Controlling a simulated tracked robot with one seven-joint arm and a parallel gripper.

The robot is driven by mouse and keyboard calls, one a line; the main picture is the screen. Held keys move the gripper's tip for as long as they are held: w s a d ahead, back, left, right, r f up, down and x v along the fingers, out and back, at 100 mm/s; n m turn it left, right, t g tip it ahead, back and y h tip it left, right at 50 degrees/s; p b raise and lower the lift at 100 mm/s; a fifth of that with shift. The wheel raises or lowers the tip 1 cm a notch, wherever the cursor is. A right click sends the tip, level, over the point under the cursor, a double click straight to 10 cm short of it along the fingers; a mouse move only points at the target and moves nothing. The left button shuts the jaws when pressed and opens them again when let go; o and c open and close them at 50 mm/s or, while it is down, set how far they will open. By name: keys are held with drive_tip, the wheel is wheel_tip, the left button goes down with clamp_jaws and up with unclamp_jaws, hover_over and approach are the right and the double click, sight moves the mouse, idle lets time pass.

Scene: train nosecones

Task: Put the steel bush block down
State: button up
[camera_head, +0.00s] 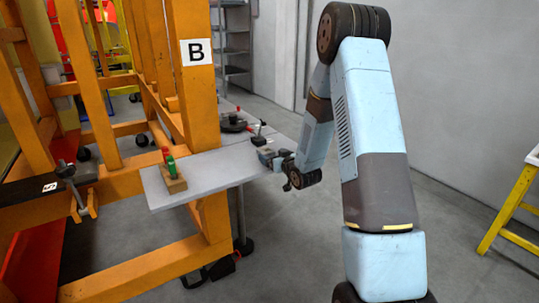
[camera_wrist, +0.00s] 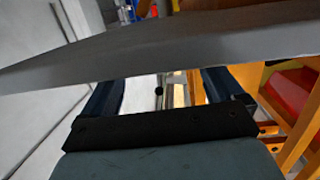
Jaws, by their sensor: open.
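My gripper (camera_head: 268,154) is at the right edge of a grey shelf plate (camera_head: 213,168), at the end of my blue arm. In the wrist view its two dark fingers (camera_wrist: 165,88) are spread apart with no block visible between them. The plate's grey edge (camera_wrist: 170,50) crosses the wrist view and hides the fingertips. A small dark block (camera_head: 258,140) lies on the plate just behind my gripper, and another small black piece (camera_head: 260,126) is beyond it.
A wooden block (camera_head: 173,184) with green and red pegs stands at the plate's near left. A dark round part (camera_head: 234,122) lies farther back. An orange frame (camera_head: 196,100) marked B rises on the left. A yellow stand (camera_head: 508,208) is at right.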

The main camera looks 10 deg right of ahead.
drive_tip(key=v, duration=0.7)
drive_tip(key=s+r+m+g+h, duration=0.1)
drive_tip(key=s+r+g+h, duration=0.15)
drive_tip(key=s+r, duration=0.45)
drive_tip(key=s+r+g+h, duration=0.2)
drive_tip(key=s+r+g, duration=0.15)
drive_tip(key=r, duration=0.65)
drive_tip(key=s+a+r+m+g, duration=0.1)
drive_tip(key=s+r+g, duration=0.1)
drive_tip(key=s, duration=1.1)
drive_tip(key=s+a+r+g, duration=0.1)
drive_tip(key=s+r, duration=0.3)
drive_tip(key=s, duration=1)
drive_tip(key=shift+a+r+m+g, duration=0.4)
drive_tip(key=shift+g, duration=0.2)
drive_tip(key=shift+y, duration=0.25)
